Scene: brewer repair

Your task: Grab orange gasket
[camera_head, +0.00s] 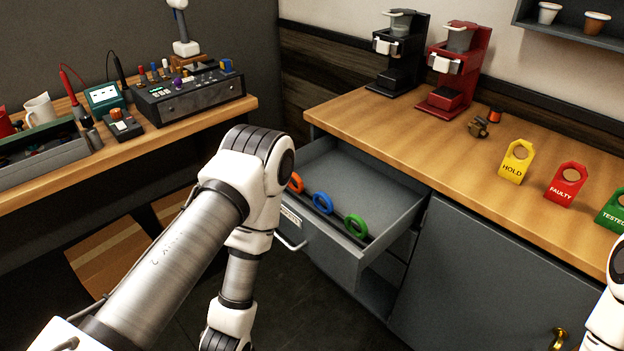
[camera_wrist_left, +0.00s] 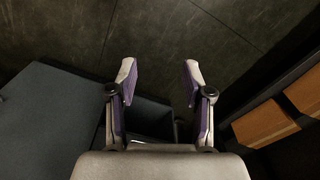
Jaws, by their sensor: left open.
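The orange gasket (camera_head: 296,183) is a ring at the left end of a row in the open drawer (camera_head: 377,250), near the drawer's front. My left arm partly covers its left side. A blue gasket (camera_head: 323,203) and a green gasket (camera_head: 356,226) stand to its right. My left arm reaches down in front of the drawer, and its gripper is out of frame in the head view. In the left wrist view my left gripper (camera_wrist_left: 160,75) is open and empty, with dark floor tiles beyond the fingers. My right gripper is not in view.
A wooden counter (camera_head: 440,135) above the drawer holds a black brewer (camera_head: 398,60), a red brewer (camera_head: 455,75) and HOLD (camera_head: 517,160), FAULTY (camera_head: 566,184) and TESTED (camera_head: 614,210) tags. A workbench (camera_head: 160,140) with tools stands at left. The drawer's middle is bare.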

